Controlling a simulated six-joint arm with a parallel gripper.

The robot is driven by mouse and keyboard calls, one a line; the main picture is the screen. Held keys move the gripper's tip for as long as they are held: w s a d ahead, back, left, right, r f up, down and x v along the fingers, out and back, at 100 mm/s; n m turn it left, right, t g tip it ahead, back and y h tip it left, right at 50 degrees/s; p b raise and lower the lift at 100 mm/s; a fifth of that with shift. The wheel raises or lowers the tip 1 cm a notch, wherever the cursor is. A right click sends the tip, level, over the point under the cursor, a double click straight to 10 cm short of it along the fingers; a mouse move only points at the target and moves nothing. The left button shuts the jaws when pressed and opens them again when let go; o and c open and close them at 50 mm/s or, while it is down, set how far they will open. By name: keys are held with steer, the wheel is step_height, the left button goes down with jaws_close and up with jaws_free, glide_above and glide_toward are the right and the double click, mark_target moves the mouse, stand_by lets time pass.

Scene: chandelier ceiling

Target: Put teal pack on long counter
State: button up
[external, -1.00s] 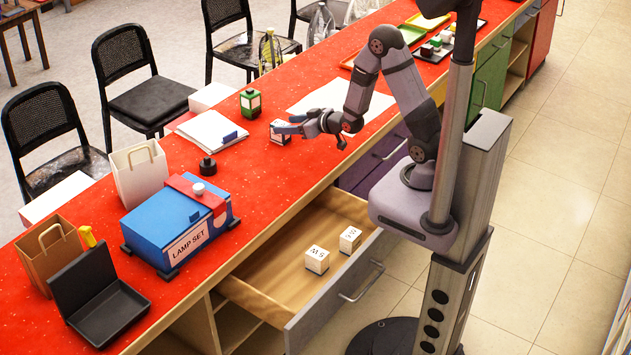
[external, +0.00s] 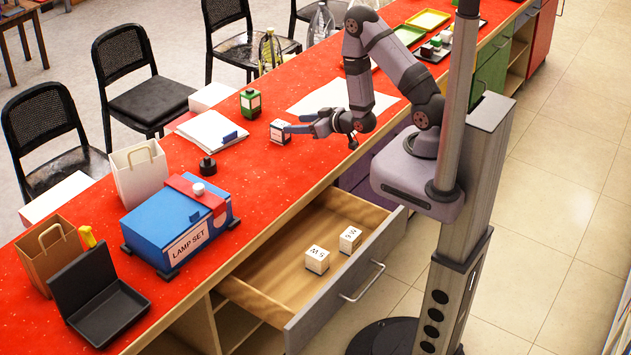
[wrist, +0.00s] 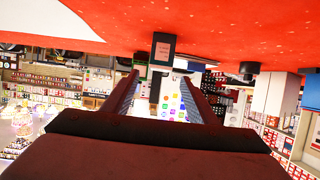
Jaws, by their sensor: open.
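A small dark-edged pack (external: 280,131) with a pale label stands on the long red counter (external: 262,180). It is probably the teal pack, but its colour is hard to tell. In the wrist view, it appears as a dark box (wrist: 163,49) just beyond the fingertips. My gripper (external: 296,123) is open and empty, low over the counter, to the right of the pack. Its fingers (wrist: 160,80) are spread in the wrist view, with a gap between them and the pack. I cannot tell whether a fingertip touches it.
A green box (external: 250,104), papers (external: 208,131) and a black round item (external: 208,167) are nearby. A blue lamp-set box (external: 175,230) stands further left. Bare counter lies in front of the pack.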

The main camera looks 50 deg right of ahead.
steer(key=shift+s, duration=0.2)
steer(key=shift+f+g, duration=0.1)
steer(key=shift+g, duration=0.5)
steer(key=shift+s+a+f+g, duration=0.15)
steer(key=shift+s+g, duration=0.3)
steer(key=shift+g, duration=0.45)
steer(key=s+a+r+g, duration=0.1)
steer(key=s+r+g, duration=0.2)
steer(key=s, duration=0.7)
steer(key=s+r+g, duration=0.4)
steer(key=s+g, duration=0.3)
steer(key=s, duration=0.3)
steer(key=shift+s+a+g, duration=0.3)
steer(key=shift+s+a, duration=0.05)
steer(key=shift+s, duration=0.05)
